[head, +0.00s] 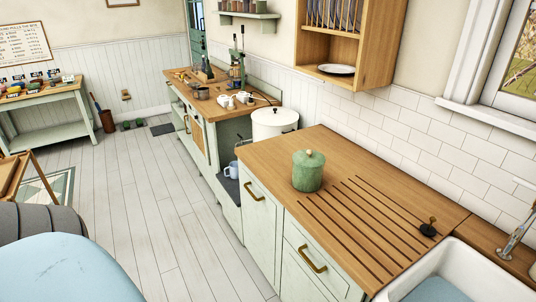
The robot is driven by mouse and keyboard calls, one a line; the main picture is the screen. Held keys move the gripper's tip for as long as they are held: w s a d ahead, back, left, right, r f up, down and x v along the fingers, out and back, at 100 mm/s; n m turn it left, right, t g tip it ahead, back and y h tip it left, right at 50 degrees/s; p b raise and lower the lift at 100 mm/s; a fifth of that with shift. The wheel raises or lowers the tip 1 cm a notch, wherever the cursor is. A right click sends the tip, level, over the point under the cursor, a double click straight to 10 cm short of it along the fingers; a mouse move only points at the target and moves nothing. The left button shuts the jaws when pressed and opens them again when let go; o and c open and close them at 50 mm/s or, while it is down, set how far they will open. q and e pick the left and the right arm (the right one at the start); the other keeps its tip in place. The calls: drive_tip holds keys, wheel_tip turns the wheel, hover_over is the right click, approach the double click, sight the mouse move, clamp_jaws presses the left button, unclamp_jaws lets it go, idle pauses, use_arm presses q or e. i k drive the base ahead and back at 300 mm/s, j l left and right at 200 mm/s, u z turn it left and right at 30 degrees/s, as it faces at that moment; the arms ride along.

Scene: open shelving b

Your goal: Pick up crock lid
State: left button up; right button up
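A green crock (307,175) stands upright on the wooden counter (345,150), left of the drainage grooves.
A white sink (443,262) with a tap (518,238) lies at the front right. A small black object (428,229) is on the counter near it. A white lidded bin (274,124) stands behind the counter's left end. A plate rack (345,40) hangs above. The counter around the crock is clear.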

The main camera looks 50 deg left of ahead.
sight(307, 159)
drive_tip(key=u, duration=1.15)
drive_tip(key=i+j, duration=0.4)
drive_tip(key=i+u, duration=0.05)
drive_tip(key=i, duration=0.05)
